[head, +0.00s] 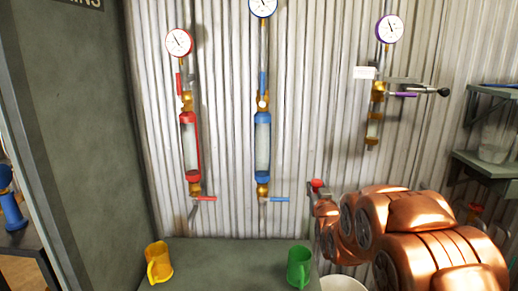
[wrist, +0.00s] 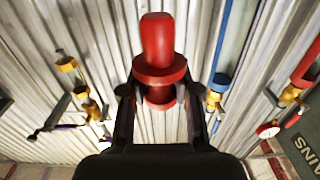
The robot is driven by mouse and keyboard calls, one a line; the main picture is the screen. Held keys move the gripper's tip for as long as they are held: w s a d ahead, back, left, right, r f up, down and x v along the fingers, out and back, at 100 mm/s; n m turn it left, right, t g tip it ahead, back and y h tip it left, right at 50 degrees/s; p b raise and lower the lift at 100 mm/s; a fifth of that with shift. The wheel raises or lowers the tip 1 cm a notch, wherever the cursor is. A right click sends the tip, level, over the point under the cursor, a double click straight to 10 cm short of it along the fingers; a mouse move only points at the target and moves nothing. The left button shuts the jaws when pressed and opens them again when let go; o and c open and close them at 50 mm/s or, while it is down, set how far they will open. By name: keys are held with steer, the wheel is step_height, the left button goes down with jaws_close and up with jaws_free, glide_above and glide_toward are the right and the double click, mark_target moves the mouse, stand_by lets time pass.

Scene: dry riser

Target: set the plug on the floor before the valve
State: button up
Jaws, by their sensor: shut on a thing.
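My gripper (wrist: 158,105) is shut on a red plug (wrist: 157,45) with a wide collar and a rounded end. In the head view the plug (head: 317,184) shows small at the tip of my copper arm, off the floor and in front of the corrugated wall. Valves are on three wall pipes: a red-handled one (head: 205,198) under the red sight tube, one with a light-blue lever (head: 278,199) under the blue tube, and a purple-levered one (head: 403,94) at right. I cannot tell which valve is meant. The floor in front of the wall is mostly hidden.
A yellow mug (head: 158,263) and a green mug (head: 299,266) stand on a grey-green surface (head: 225,262) below the pipes. A white round container (head: 343,284) is partly hidden by my arm. Wall shelves (head: 488,162) are at right. A grey panel (head: 75,130) closes the left.

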step_height(320, 180, up, 13)
steer(key=p, duration=1.1)
steer(key=shift+p, duration=0.35)
steer(key=shift+a, duration=0.1)
